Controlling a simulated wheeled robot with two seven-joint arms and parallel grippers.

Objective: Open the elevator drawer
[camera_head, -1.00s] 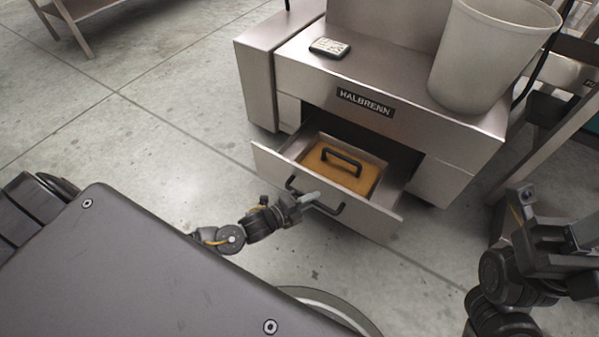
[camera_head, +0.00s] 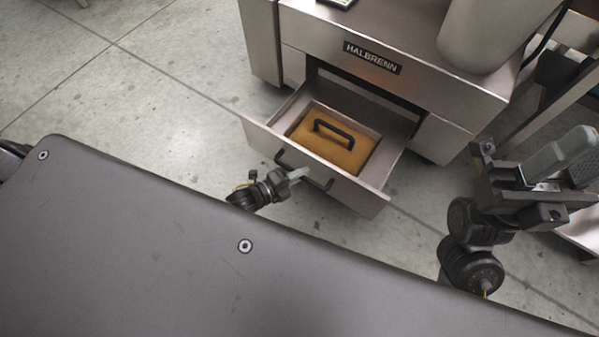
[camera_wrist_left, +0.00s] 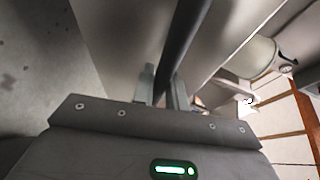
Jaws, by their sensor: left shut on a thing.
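The grey metal drawer (camera_head: 372,200) stands pulled out from under the cabinet marked HALBRENN. Inside it lies a tan-brown panel (camera_head: 308,143) with a black handle on top. My left gripper (camera_head: 297,175) is shut on the black bar handle (camera_head: 322,184) of the drawer front. In the left wrist view the bar (camera_wrist_left: 184,35) runs down between the two fingers (camera_wrist_left: 163,90). My right gripper (camera_head: 562,152) is raised at the right, away from the drawer and holding nothing I can see. Its finger gap is not clear.
The cabinet (camera_head: 400,85) stands behind the drawer. A large pale bin (camera_head: 490,35) is on its top at the right, and a small device (camera_head: 338,2) is at the back. A metal frame (camera_head: 545,112) is at the right. Bare concrete floor (camera_head: 130,100) is open at the left.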

